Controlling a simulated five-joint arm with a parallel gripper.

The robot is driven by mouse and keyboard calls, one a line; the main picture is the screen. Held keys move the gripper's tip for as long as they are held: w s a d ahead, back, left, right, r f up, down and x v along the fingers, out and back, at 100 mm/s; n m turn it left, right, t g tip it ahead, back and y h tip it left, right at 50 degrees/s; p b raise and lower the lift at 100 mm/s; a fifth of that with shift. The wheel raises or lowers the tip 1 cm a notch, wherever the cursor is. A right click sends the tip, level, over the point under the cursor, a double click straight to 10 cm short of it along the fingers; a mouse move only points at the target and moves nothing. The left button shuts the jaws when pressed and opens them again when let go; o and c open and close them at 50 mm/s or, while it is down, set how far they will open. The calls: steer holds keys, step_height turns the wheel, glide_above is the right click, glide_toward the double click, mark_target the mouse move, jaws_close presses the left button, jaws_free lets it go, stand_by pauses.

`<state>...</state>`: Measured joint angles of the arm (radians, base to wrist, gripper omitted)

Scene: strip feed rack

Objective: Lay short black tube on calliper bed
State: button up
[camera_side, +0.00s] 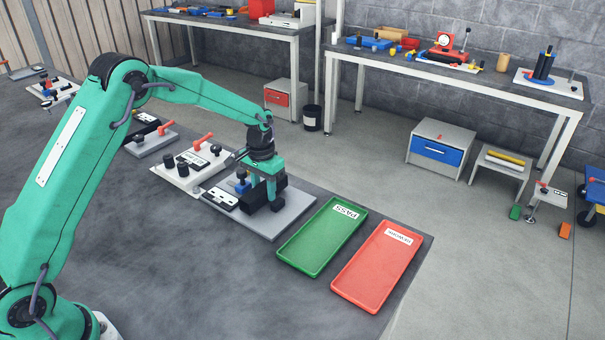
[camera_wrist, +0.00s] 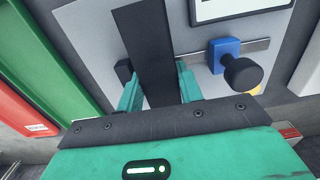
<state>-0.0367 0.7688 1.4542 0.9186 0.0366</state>
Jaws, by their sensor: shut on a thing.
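The short black tube (camera_wrist: 145,45) runs lengthwise between the two fingers of my gripper (camera_wrist: 158,92) in the wrist view. The fingers are shut on it. In the side view my gripper (camera_side: 264,190) points down over the grey plate of the calliper station (camera_side: 285,222), low above it. The blue calliper slider (camera_wrist: 224,52) with its black knob stands right of the tube on a metal bar, and a small black block (camera_wrist: 124,70) is at its left. The fingers partly hide the tube in the side view. I cannot tell whether the tube touches the bed.
The green PASS tray (camera_side: 322,238) and the red tray (camera_side: 378,268) lie right of the station. A white fixture (camera_side: 190,170) with black knobs stands to its left. The bench is bare in front of the station.

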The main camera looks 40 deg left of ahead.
steer(key=shift+f, duration=0.6)
stand_by(0.5)
steer(key=o, duration=1.3)
steer(key=shift+d, duration=0.1)
step_height(320, 180, up, 7)
steer(key=shift+r, duration=0.1)
steer(key=shift+a+r, duration=0.2)
steer(key=shift+r, duration=0.15)
